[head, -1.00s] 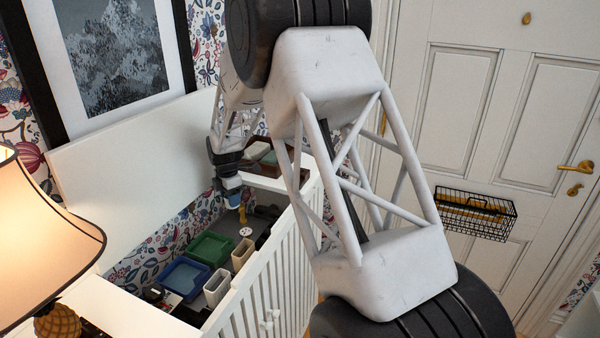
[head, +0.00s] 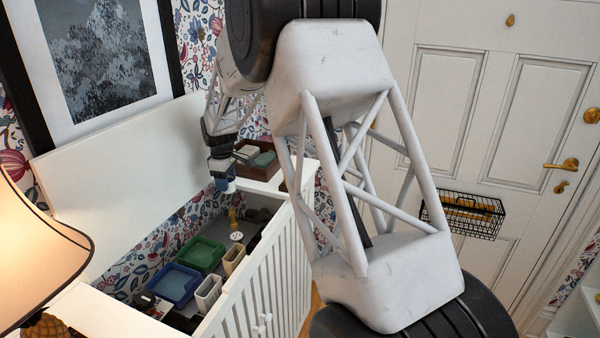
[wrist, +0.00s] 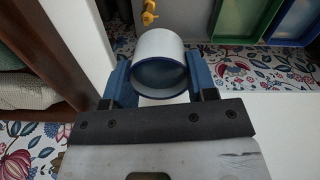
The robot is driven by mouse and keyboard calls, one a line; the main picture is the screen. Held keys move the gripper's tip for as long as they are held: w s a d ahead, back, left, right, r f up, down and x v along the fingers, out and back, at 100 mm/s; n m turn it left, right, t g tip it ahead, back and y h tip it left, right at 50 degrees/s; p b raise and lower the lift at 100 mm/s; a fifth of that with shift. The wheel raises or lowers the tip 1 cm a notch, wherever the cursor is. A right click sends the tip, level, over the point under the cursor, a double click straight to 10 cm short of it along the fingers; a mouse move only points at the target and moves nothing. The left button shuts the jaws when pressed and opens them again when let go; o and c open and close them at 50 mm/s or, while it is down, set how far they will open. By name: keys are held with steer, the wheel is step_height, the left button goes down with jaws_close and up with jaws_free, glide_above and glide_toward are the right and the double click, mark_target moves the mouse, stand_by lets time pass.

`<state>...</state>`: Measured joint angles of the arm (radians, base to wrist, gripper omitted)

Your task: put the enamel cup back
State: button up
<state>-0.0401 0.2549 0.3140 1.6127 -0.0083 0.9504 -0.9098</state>
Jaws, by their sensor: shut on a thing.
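The enamel cup (wrist: 158,50) is white with a blue rim. In the wrist view it sits between the two blue fingers of my gripper (wrist: 160,78), which is shut on it. The cup's open mouth faces the wrist camera, and it looks empty. In the head view my gripper (head: 222,178) hangs over the far end of the open white bench (head: 272,275), with the cup (head: 229,186) small at its tip. The cup is clear of the things inside the bench.
Inside the bench are a green tray (head: 203,256), a blue tray (head: 174,284), cream holders (head: 208,292), a white disc (head: 237,236) and a yellow item (head: 233,215). A wooden box (head: 262,172) stands on the bench's far end, close to my gripper. The lid stands open.

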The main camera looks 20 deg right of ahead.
steer(key=r+m, duration=0.1)
steer(key=d+r+m, duration=0.1)
steer(key=m, duration=0.1)
steer(key=d+r+m, duration=0.1)
steer(key=shift+w+r, duration=0.1)
steer(key=shift+w, duration=0.15)
steer(key=d+r+n, duration=0.1)
steer(key=d, duration=0.5)
steer(key=s+d+r+n, duration=0.1)
steer(key=d+n, duration=0.1)
steer(key=d, duration=0.4)
steer(key=d+n, duration=0.1)
steer(key=d, duration=0.6)
steer(key=shift+s+r+n, duration=0.4)
steer(key=s+d+f+n, duration=0.3)
steer(key=s+n, duration=0.3)
steer(key=s, duration=0.2)
steer(key=shift+s, duration=0.3)
steer(key=shift+d, duration=0.1)
steer(key=shift+w, duration=0.1)
